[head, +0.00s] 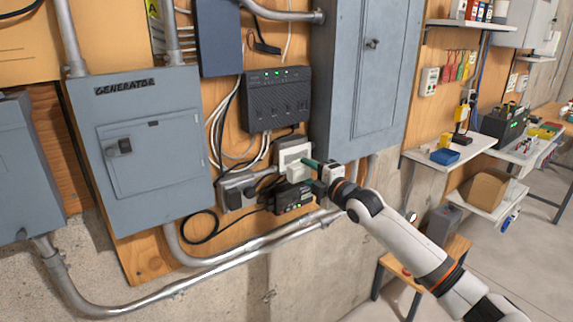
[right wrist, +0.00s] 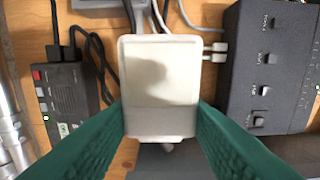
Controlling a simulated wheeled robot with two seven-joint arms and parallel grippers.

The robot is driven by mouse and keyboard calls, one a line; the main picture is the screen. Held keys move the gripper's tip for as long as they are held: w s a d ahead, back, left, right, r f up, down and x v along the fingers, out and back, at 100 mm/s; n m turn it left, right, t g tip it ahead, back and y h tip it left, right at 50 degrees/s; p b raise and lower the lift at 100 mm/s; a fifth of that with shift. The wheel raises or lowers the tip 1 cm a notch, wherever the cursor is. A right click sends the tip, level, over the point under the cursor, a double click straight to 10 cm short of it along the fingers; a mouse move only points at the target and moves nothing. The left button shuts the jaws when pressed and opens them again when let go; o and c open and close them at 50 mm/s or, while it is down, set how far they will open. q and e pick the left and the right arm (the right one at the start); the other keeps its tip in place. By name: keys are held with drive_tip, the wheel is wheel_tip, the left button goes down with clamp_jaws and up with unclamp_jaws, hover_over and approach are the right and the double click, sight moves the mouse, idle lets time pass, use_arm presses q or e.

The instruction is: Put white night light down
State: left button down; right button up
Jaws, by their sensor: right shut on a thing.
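The white night light (right wrist: 160,80) fills the middle of the right wrist view, a pale rounded block with a darker patch on its face. My right gripper (right wrist: 160,118) is shut on it, with a green finger against each side. In the head view the night light (head: 297,172) is at the tip of my right gripper (head: 311,174), close to the wooden wall panel. Whether it touches the panel or an outlet behind it cannot be told. My left gripper is not in view.
A black router-like box (head: 276,98) is mounted above, and a small black device (head: 293,197) with green lights is just below. Cables and metal conduit run around them. A grey generator panel (head: 140,150) is left; a shelf (head: 450,150) and wooden stool (head: 455,247) are right.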

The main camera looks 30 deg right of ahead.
drive_tip(key=s+a+f+n+y+b, duration=0.1)
drive_tip(key=s+a+f+y, duration=0.1)
drive_tip(key=s+a+f, duration=0.5)
drive_tip(key=s+a+f+n+y+b, duration=0.1)
drive_tip(key=s+a+f, duration=0.2)
drive_tip(key=a+f, duration=0.7)
drive_tip(key=s+a+m+h+b, duration=0.1)
drive_tip(key=s+a+h, duration=0.1)
drive_tip(key=s, duration=0.7)
drive_tip(key=s+a+m+h, duration=0.2)
drive_tip(key=s+a, duration=0.3)
drive_tip(key=s, duration=0.4)
drive_tip(key=shift+f+h+b, duration=0.2)
drive_tip(key=shift+h+b, duration=0.1)
drive_tip(key=shift+b, duration=0.05)
drive_tip(key=shift+w, duration=0.1)
